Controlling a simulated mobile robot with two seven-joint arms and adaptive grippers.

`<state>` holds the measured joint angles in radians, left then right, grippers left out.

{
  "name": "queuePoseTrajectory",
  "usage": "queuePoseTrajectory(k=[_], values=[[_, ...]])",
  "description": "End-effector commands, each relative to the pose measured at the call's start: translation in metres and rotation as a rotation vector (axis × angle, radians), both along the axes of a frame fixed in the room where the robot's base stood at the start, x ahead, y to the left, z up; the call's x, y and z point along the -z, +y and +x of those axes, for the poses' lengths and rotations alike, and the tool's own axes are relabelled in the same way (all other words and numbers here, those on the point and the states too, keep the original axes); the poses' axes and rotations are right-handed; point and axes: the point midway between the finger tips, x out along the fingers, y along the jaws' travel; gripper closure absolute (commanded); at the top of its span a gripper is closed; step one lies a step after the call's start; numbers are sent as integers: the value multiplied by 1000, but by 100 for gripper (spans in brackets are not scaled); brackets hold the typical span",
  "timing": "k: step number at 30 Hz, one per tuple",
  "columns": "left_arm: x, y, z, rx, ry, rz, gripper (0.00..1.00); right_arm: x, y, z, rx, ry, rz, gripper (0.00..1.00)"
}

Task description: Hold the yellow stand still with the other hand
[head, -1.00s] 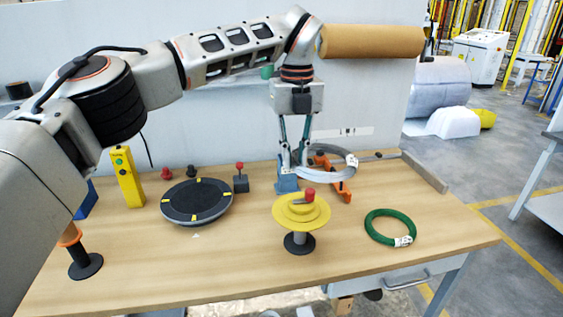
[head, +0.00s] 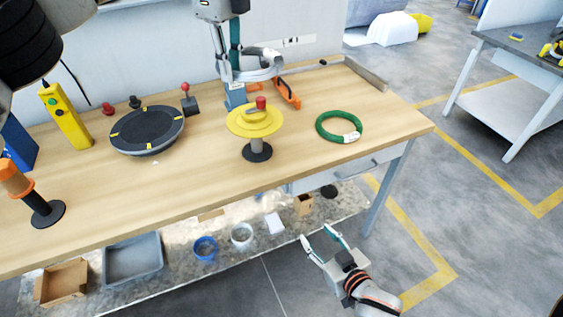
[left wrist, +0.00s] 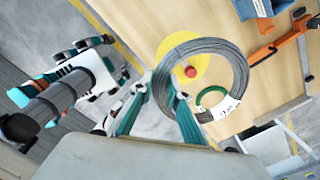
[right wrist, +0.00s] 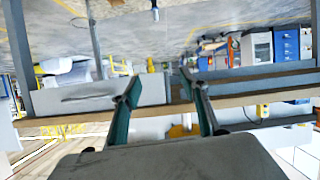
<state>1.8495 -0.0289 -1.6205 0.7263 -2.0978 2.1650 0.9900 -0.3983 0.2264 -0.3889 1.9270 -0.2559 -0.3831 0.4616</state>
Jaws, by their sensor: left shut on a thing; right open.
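The yellow stand (head: 243,122) is upright on the table, with a yellow disc, a red knob on top and a dark round base. Its disc also shows in the left wrist view (left wrist: 172,44), behind the coil. My left gripper (head: 231,78) is shut on a grey coil (head: 262,74) and holds it just behind the stand. In the left wrist view the coil (left wrist: 238,68) reaches away from the fingers. My right gripper (head: 322,240) is open and empty, low in front of the table, away from the stand. Its open fingers show in the right wrist view (right wrist: 164,95).
A green coil (head: 326,133) lies right of the stand. A dark round turntable (head: 147,130) is to its left. An orange clamp-like piece (head: 289,92) is behind it. A drawer handle (head: 352,171) is at the table front. Bins and tapes lie on a lower shelf.

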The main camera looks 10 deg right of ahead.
Motion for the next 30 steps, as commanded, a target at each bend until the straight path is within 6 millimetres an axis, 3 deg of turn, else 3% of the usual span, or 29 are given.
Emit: queuePoseTrajectory(k=[1, 6, 15, 21, 30], values=[[-1, 0, 0, 0, -2, -1, 100, -16, 9, 18, -12, -38, 13, 56], [-1, 0, 0, 1, -2, -1, 100, -65, 38, 63, -46, -146, 78, 56], [-1, 0, 0, 1, -2, -1, 100, -139, 73, 113, -113, -300, 170, 56], [-1, 0, 0, 1, -2, -1, 100, -161, 83, 123, -139, -341, 202, 56], [-1, 0, 0, 1, -2, -1, 100, -166, 96, 147, -144, -350, 210, 56]])
